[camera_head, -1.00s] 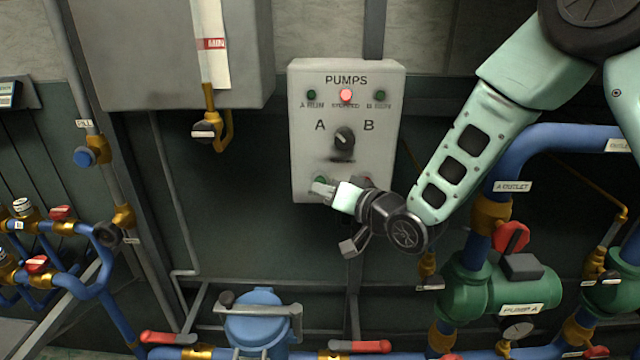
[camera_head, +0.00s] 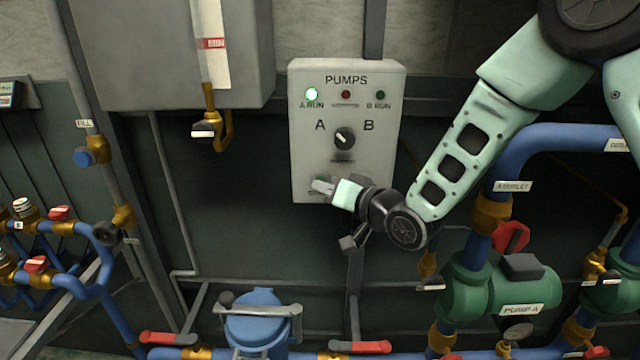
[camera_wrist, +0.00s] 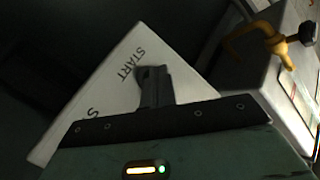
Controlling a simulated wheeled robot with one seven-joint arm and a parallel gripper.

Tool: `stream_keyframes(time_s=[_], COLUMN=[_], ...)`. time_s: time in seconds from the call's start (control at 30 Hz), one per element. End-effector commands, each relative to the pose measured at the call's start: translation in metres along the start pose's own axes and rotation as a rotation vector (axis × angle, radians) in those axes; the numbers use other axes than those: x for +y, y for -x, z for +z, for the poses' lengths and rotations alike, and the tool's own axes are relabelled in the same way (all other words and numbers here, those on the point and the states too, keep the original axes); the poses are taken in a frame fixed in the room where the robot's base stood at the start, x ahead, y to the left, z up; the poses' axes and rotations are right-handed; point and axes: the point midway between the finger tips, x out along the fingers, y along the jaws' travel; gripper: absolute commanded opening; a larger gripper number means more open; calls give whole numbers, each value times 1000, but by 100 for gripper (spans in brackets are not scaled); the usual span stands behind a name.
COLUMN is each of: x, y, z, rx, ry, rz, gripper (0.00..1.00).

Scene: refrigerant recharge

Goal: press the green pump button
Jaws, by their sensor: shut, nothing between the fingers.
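The grey PUMPS box (camera_head: 346,75) hangs on the wall in the middle of the head view.
The A/B selector knob (camera_head: 344,138) sits above my gripper. A yellow valve pipe (camera_head: 222,130) hangs left of the box. Blue pipes and green pump A (camera_head: 495,290) stand at the lower right. A blue-lidded vessel (camera_head: 258,318) is below.

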Motion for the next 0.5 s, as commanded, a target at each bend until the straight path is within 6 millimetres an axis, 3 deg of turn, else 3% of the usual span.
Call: stream_keyframes(time_s=[0.5], x=[-8], y=[12], z=[8], rx=[1], ry=[1], rz=[0], gripper=[0])
